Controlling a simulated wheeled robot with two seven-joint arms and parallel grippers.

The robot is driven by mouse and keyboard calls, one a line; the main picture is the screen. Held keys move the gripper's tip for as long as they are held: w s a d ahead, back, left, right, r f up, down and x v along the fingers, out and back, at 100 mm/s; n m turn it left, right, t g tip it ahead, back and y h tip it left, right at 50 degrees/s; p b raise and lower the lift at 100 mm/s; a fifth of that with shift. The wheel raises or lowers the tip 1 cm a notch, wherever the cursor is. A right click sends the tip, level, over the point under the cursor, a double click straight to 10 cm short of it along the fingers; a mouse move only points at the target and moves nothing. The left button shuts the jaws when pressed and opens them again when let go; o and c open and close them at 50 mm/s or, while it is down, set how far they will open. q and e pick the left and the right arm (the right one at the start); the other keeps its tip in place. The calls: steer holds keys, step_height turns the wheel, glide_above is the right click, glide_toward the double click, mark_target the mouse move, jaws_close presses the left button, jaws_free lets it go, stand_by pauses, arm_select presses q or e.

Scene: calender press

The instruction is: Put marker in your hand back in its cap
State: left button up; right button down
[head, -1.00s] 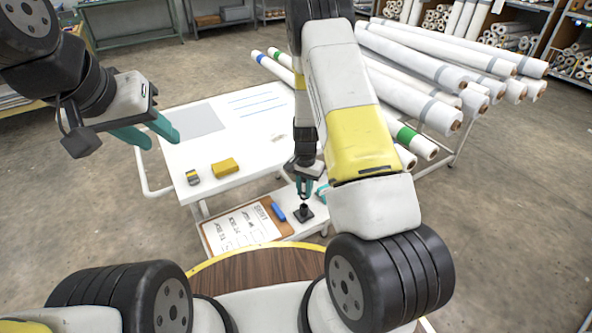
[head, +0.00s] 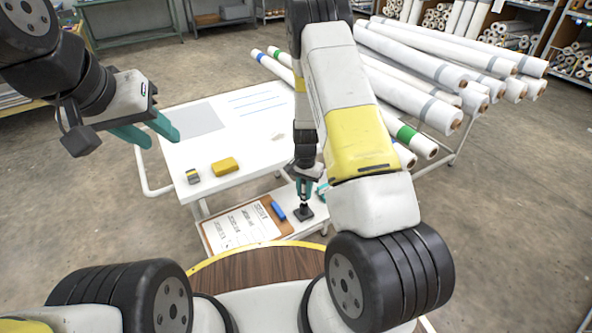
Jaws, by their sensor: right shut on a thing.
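My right gripper (head: 304,188) points down over the cart's lower shelf, shut on the marker, which is small and mostly hidden between the teal fingers. Straight below the fingers is a small black cap holder (head: 304,214) with a square base on the shelf. The dark tip under the fingers meets the holder's top in the picture; I cannot tell whether the marker is inside the cap or just above it. My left gripper (head: 150,133) is open and empty, up at the left beside the cart.
On the lower shelf lie a clipboard with paper (head: 236,227) and a blue object (head: 279,211) close left of the holder. The white cart top (head: 245,135) carries a yellow block (head: 225,167) and a small grey-yellow item (head: 193,176). Large white rolls (head: 410,95) lie at the right.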

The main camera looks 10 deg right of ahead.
mark_target(304, 197)
steer(key=shift+f, duration=1.7)
steer(key=c, duration=1.2)
jaws_free()
